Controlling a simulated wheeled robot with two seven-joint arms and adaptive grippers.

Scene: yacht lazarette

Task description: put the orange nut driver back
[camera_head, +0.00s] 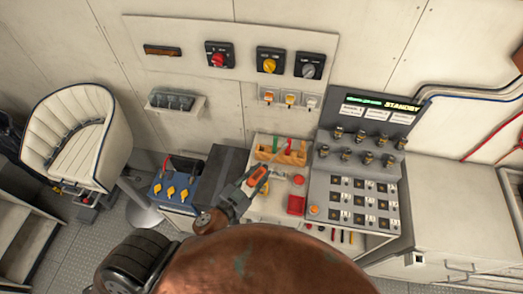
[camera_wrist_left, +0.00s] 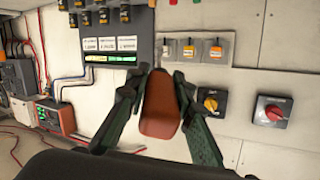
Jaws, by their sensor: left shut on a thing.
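My left gripper (camera_head: 259,178) is shut on the orange nut driver (camera_head: 258,173) above the light counter, just in front of an orange tool rack (camera_head: 266,154). A thin shaft seems to run from the orange handle up and right toward the rack. In the left wrist view the orange handle (camera_wrist_left: 160,108) sits between the two fingers of the left gripper (camera_wrist_left: 160,100); its shaft is hidden there. The rack holds a green-handled tool (camera_head: 274,145) and a red-handled tool (camera_head: 288,144). My right gripper is not in view.
A grey control console (camera_head: 352,190) with switches and a lit screen stands right of the rack. A red box (camera_head: 296,205) and a round red button (camera_head: 298,180) are on the counter. A blue box with yellow knobs (camera_head: 172,190) is at left. Rotary switches (camera_head: 270,60) line the wall behind.

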